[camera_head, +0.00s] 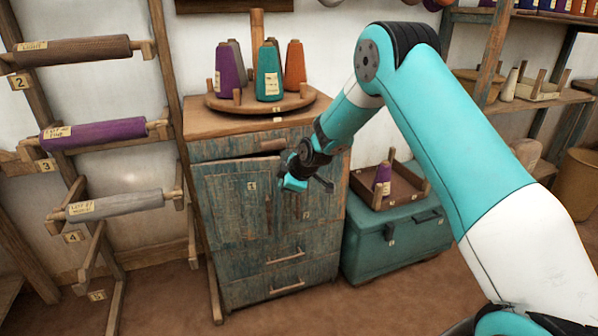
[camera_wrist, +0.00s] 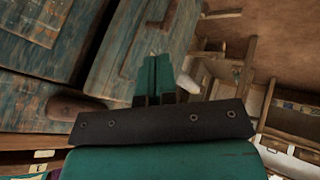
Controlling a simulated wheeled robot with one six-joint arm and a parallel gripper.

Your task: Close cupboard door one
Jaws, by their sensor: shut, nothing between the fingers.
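The cupboard (camera_head: 270,262) is worn blue-green wood with a pale wooden top. Cupboard door one (camera_head: 232,205), with a tag marked 1, is its left door. A dark gap shows along its top edge, and it appears to stand slightly ajar. Door two (camera_head: 308,212) is to its right, partly hidden by my arm. My gripper (camera_head: 308,186) is in front of the doors, near where they meet. In the wrist view, its teal fingers (camera_wrist: 153,78) are together and empty, with the worn blue cupboard front (camera_wrist: 135,40) behind them. I cannot tell whether they touch it.
A round tray (camera_head: 217,101) with several yarn cones stands on the cupboard. A teal chest (camera_head: 400,238) with a wooden tray (camera_head: 405,188) on it is close on the right. A rack of rollers (camera_head: 95,205) stands left. Brown floor in front of the cupboard is open.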

